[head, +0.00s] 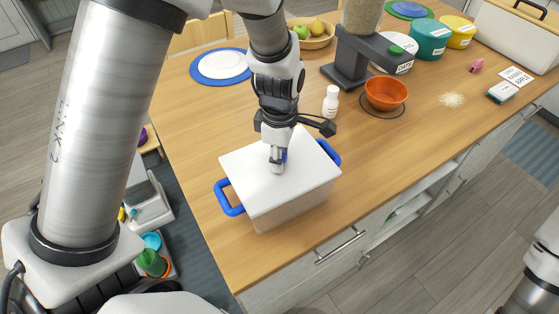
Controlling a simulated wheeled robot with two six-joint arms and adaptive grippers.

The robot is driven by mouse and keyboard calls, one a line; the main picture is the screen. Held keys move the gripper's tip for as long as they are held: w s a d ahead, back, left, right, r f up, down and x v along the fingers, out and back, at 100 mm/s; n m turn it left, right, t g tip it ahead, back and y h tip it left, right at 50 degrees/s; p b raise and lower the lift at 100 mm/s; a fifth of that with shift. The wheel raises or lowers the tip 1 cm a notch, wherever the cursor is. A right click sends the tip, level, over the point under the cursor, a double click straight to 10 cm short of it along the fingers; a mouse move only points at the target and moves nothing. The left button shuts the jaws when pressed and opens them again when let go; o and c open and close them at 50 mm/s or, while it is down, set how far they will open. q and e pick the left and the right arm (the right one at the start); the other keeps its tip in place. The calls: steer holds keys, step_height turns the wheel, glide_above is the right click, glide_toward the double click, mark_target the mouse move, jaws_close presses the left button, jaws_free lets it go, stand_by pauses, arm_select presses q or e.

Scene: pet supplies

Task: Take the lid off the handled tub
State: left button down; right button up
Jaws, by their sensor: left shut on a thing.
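The handled tub (293,212) stands on the wooden counter near its front left edge, with a blue handle on each side. Its flat white lid (246,169) lies on top and covers the inside. My left gripper (277,163) comes down from above, over the middle of the lid, and is shut on the lid's grip, which the fingers mostly hide. I cannot tell whether the lid touches the rim all round. My right gripper is out of view; only part of that arm shows at the lower right.
A white bottle (331,101) stands just behind the tub. An orange bowl (386,93), a dispenser (350,62) and labelled tubs (430,39) are farther right. A blue-rimmed plate (204,76) lies behind. The counter right of the tub is clear.

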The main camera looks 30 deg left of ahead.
arm_select(q)
steer(key=shift+r, duration=0.1)
steer(key=shift+r, duration=0.25)
steer(key=r, duration=0.1)
steer(key=a+r+b, duration=0.1)
steer(key=r, duration=0.1)
steer(key=shift+s, duration=0.1)
steer(key=s+a+b, duration=0.1)
steer(key=a+b, duration=0.1)
steer(key=a, duration=0.5)
steer(key=s+a+r+b, duration=0.1)
steer(key=s+a+b, duration=0.1)
steer(key=a, duration=0.5)
steer(key=shift+a+r+b, duration=0.2)
steer(key=shift+a+b, duration=0.1)
steer(key=shift+b, duration=0.05)
